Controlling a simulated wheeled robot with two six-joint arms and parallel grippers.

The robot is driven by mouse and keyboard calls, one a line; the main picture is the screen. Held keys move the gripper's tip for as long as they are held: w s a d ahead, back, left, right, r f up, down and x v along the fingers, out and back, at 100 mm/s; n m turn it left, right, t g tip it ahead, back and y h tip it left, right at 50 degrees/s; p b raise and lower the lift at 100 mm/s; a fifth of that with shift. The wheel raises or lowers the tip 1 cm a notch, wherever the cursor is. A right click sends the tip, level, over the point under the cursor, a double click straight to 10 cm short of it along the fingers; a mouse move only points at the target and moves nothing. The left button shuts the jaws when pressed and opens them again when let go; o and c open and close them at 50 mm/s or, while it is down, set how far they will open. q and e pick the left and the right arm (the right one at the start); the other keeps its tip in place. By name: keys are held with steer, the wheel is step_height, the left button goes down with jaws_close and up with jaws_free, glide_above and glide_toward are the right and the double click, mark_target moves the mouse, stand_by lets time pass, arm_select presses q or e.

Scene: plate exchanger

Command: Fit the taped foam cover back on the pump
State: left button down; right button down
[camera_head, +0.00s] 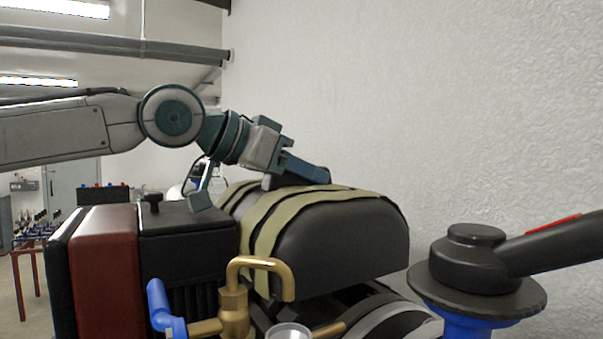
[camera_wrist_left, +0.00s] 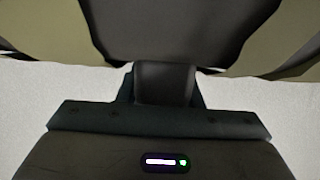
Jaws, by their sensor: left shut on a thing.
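The foam cover (camera_head: 340,240) is a dark, rounded block with beige tape bands across its left part. It sits right of the black and dark red block, over dark rounded parts that look like the pump (camera_head: 385,318). A dark gap shows under its front edge; I cannot tell whether it is seated. My left gripper (camera_head: 297,179) reaches in from the left and is shut on the top of the cover. My right gripper is not in view.
A brass pipe bend (camera_head: 260,265) and a blue valve handle (camera_head: 163,308) stand in front. A large valve with a black lever (camera_head: 480,260) is at right. The plate block (camera_head: 105,265) is at left. A white wall rises behind.

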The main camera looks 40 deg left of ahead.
arm_select(q)
steer(key=shift+r, duration=3.65)
steer(key=shift+d+r, duration=0.1)
steer(key=shift+r, duration=0.05)
steer(key=shift+f+b, duration=0.5)
steer(key=shift+f, duration=0.7)
steer(key=shift+f, duration=0.15)
